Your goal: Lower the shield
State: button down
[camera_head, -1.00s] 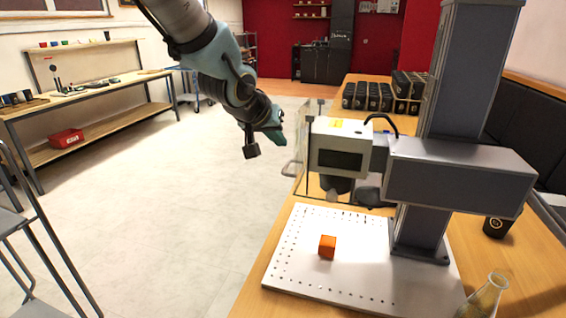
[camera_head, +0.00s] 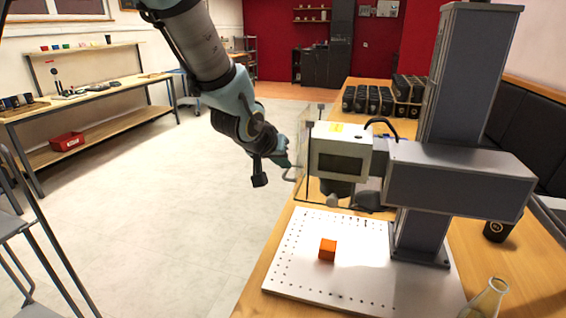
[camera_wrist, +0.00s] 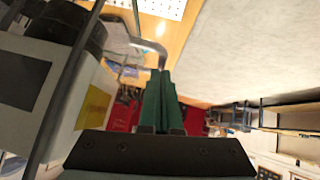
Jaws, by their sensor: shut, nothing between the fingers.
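The laser marker's head (camera_head: 341,150) is a pale box with a dark panel, carried on a grey arm and column (camera_head: 465,185). The clear shield (camera_head: 303,185) with thin dark edges stands around the head's left side, raised above the base plate. Its bent grey handle (camera_head: 292,174) sticks out on the left; it also shows in the wrist view (camera_wrist: 150,47). My gripper (camera_head: 287,161), with green fingers in the wrist view (camera_wrist: 160,80), is shut and empty. The fingertips are close beside the handle; whether they touch it I cannot tell.
An orange cube (camera_head: 327,249) sits on the white perforated base plate (camera_head: 300,280) below the head. A glass flask (camera_head: 487,300) stands at the front right. The floor (camera_head: 180,220) to the left is clear.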

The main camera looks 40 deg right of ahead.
notch_tip(320, 180, down, 18)
jog(key=b, duration=1.4)
jog(key=shift+b, duration=0.3)
jog(key=shift+a+f, duration=0.15)
